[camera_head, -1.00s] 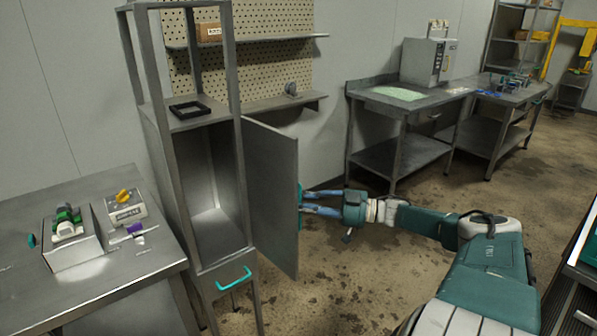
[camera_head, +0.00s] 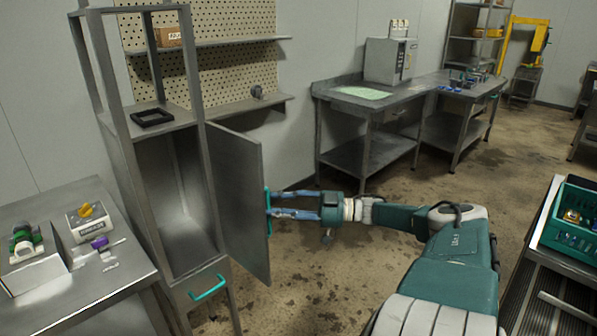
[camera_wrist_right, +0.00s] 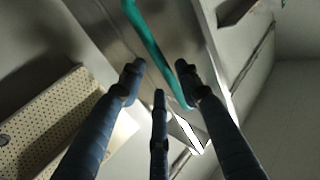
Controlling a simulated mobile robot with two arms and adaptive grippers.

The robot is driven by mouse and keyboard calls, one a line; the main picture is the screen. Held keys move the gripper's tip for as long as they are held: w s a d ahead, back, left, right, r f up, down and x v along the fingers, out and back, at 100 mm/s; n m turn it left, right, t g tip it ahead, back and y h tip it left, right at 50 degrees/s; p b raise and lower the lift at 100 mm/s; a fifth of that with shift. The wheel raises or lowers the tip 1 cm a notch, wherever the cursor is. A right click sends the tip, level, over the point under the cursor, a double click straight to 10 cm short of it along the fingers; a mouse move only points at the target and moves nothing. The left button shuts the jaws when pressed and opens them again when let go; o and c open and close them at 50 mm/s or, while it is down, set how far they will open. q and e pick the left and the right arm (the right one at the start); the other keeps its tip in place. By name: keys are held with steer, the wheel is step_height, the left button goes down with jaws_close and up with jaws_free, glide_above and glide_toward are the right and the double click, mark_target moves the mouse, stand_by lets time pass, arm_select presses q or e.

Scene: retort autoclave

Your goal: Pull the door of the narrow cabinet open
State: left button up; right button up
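The narrow cabinet (camera_head: 127,160) stands at left with a tall open compartment. Its grey door (camera_head: 238,200) is hinged on the right side and stands wide open, showing the empty-looking interior. A teal handle (camera_head: 268,212) is on the door's outer face; in the right wrist view the handle (camera_wrist_right: 150,45) runs diagonally past the fingertips. My right gripper (camera_head: 272,204) is at the handle, fingers spread apart; in the right wrist view its fingers (camera_wrist_right: 160,80) have a clear gap. Whether a finger touches the handle I cannot tell. My left gripper is not in view.
A teal drawer-like handle (camera_head: 208,288) is lower on the cabinet. A metal table (camera_head: 110,275) with small devices stands at left. A workbench (camera_head: 345,100) is at the back, and a rack with a green crate (camera_head: 545,240) is at right. Floor behind my arm is clear.

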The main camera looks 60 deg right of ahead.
steer(key=v, duration=1)
steer(key=shift+d+f, duration=0.1)
steer(key=shift+f, duration=0.1)
steer(key=s+d+f+m+h, duration=0.2)
steer(key=s+f+h, duration=0.15)
steer(key=f, duration=0.65)
steer(key=s+d+f+m+h, duration=0.15)
steer(key=f+h, duration=0.25)
steer(key=f, duration=0.7)
steer(key=s+a+f+m+g+h, duration=0.1)
steer(key=s+a+f+g+h, duration=0.25)
steer(key=f, duration=0.75)
steer(key=s+a+f+m+g, duration=0.15)
steer(key=s+a+f, duration=0.25)
steer(key=s+f, duration=0.5)
steer(key=s+a+f+n+g+y, duration=0.1)
steer(key=s+a+f+g, duration=0.25)
steer(key=a+f, duration=0.55)
steer(key=s+a+f+g, duration=0.2)
steer(key=s+a+f, duration=0.2)
steer(key=a+f, duration=0.5)
steer(key=s+a+f+n+g+y, duration=0.1)
steer(key=s+a, duration=0.3)
steer(key=a, duration=0.5)
steer(key=s+a+f+n+g, duration=0.1)
steer(key=s+a+f+g, duration=0.2)
steer(key=a, duration=0.7)
steer(key=shift+s+a+f+y, duration=0.2)
steer(key=shift+s+f+y, duration=0.15)
steer(key=shift+y, duration=0.05)
